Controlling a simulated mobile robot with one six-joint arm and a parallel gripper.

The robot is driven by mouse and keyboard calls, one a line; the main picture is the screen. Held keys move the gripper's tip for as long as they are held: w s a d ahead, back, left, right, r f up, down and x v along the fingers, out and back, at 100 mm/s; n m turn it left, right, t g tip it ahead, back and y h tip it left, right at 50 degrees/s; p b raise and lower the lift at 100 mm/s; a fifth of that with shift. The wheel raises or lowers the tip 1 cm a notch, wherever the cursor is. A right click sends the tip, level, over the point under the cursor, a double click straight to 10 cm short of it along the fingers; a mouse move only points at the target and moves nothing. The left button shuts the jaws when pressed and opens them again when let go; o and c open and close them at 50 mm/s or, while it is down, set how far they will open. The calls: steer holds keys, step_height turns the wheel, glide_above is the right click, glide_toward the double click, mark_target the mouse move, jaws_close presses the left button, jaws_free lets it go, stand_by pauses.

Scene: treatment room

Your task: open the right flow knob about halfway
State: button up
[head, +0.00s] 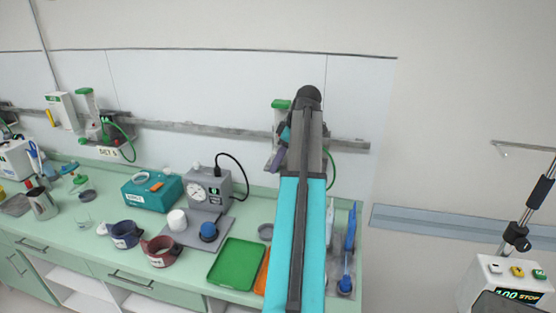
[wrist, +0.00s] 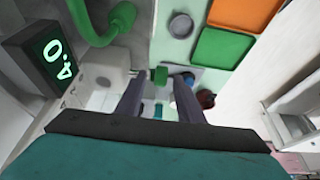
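The right flow unit (head: 279,119) is on the wall rail, partly hidden behind my arm. Contact is not visible. A dark display (wrist: 58,60) shows green digits 4 and 0, turned sideways.
A green hose (wrist: 88,25) runs close to the gripper. Below on the bench lie a green tray (head: 237,264), a partly hidden orange tray (wrist: 241,13) and a small grey bowl (head: 265,232). A gauge box (head: 208,190) stands farther left.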

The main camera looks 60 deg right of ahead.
steer(key=shift+f, duration=0.1)
jaws_close()
steer(key=shift+w+d, duration=0.15)
steer(key=shift+d, duration=0.05)
steer(key=shift+a, duration=0.2)
steer(key=shift+g, duration=0.3)
